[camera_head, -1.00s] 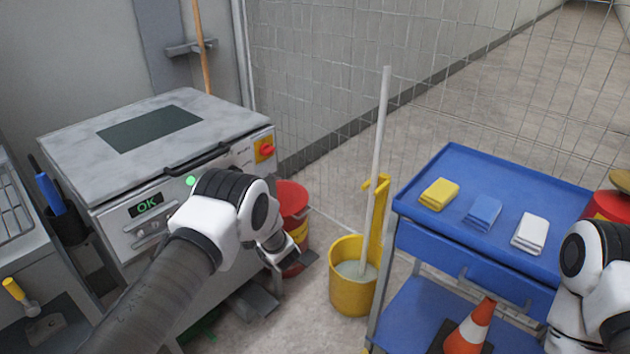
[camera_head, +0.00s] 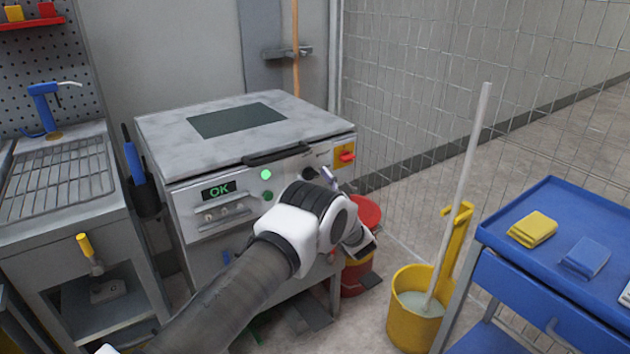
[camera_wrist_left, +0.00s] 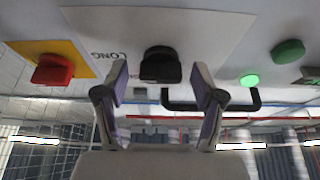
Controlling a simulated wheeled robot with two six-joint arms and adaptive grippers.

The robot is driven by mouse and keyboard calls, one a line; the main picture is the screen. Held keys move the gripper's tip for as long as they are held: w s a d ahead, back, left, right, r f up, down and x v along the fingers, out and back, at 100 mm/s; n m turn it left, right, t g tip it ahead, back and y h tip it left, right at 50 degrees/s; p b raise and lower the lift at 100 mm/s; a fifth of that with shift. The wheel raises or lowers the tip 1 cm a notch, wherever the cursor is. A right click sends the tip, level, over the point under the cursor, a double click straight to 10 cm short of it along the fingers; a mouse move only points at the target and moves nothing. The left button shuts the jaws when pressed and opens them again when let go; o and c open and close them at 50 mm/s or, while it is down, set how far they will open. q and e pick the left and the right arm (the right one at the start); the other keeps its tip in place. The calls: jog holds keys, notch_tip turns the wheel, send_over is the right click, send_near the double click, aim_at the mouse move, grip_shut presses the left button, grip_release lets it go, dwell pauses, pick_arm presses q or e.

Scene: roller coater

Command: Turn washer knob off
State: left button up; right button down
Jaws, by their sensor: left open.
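The washer (camera_head: 185,135) is a grey box with a marbled lid and a green "OK" display on its front panel. Its black knob (camera_head: 310,173) is at the right of the panel, beside a red switch (camera_head: 346,157) on a yellow plate. In the left wrist view the black knob (camera_wrist_left: 160,65) sits on a white label reading "LONG". My left gripper (camera_wrist_left: 160,88) is open, its two fingers on either side of the knob in that picture; contact cannot be told. In the head view my arm hides part of the panel. My right gripper is out of view.
Green buttons (camera_wrist_left: 288,52) and a black handle (camera_head: 277,154) are near the knob. A red bucket (camera_head: 365,213), a yellow mop bucket (camera_head: 415,318) and a blue cart (camera_head: 570,212) stand to the right. A sink bench (camera_head: 60,185) is at left.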

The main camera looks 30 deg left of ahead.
pick_arm(q)
jog(key=shift+c, duration=0.4)
jog(key=c, duration=1.1)
jog(key=shift+o, duration=0.2)
jog(key=shift+f+n+g+b, duration=0.2)
jog(key=shift+n+g+b, duration=0.2)
jog(key=shift+n+b, duration=0.65)
jog(key=n+g+b, duration=0.2)
jog(key=n+b, duration=0.2)
jog(key=n, duration=0.1)
jog(key=n+g+b, duration=0.3)
jog(key=n+b, duration=0.1)
jog(key=n, duration=0.1)
jog(key=shift+w+n+b, duration=0.15)
jog(key=shift+n+b, duration=0.2)
jog(key=n+b, duration=0.1)
jog(key=n+g+b, duration=0.1)
jog(key=n, duration=0.1)
jog(key=n+g+h+b, duration=0.1)
jog(key=n, duration=0.1)
jog(key=shift+d+r, duration=0.1)
jog(key=shift+r, duration=0.15)
jog(key=shift+r+n+g+h+b, duration=0.15)
jog(key=shift+n+h+b, duration=0.3)
jog(key=shift+n, duration=0.75)
jog(key=shift+n+g+h+b, duration=0.2)
jog(key=shift+n+h, duration=0.35)
jog(key=shift+n, duration=0.65)
